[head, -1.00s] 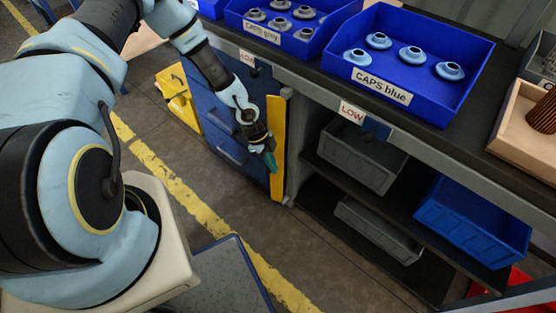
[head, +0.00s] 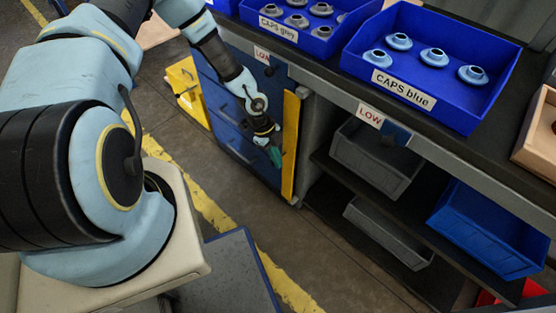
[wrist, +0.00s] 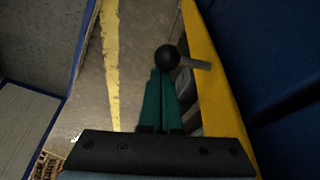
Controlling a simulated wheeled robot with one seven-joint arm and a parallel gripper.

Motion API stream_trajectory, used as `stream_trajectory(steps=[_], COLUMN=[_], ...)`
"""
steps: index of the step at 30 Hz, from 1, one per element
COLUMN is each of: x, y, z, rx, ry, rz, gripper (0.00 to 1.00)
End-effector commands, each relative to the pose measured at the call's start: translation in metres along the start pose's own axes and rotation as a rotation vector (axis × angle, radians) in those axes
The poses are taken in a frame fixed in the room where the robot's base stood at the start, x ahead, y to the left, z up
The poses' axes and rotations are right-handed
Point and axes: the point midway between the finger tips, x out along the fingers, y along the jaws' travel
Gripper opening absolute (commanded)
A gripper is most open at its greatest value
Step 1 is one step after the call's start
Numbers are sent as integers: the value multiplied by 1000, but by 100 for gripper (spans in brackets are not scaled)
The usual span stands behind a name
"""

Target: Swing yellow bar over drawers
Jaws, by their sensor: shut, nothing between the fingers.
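The yellow bar (head: 290,146) stands upright along the right edge of the blue drawers (head: 238,120) in the head view. In the wrist view the yellow bar (wrist: 212,88) runs down the right of my fingers, with a black ball knob (wrist: 167,58) on a short grey stem at its side. My gripper (head: 276,155) is in front of the drawers, just left of the bar. In the wrist view my gripper's green fingers (wrist: 158,100) are together and empty, with their tips near the knob. I cannot tell whether they touch it.
The blue caps bin (head: 430,65) and the grey caps bin (head: 300,20) stand on the bench top. Grey bins (head: 375,160) and a blue bin (head: 490,225) sit on the shelves right of the bar. Floor with a yellow line (head: 215,215) lies in front.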

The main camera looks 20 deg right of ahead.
Motion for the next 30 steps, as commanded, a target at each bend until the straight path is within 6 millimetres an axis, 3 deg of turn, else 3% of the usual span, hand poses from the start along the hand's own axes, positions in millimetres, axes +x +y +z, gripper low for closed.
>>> stream_trajectory(steps=[13,24,30], x=[-7,-75,-101], y=[0,-1,0], z=[1,1,1], rx=[-2,-3,-1], ry=[-1,-1,-1], rz=[-2,-4,-1], gripper=[0,0,0])
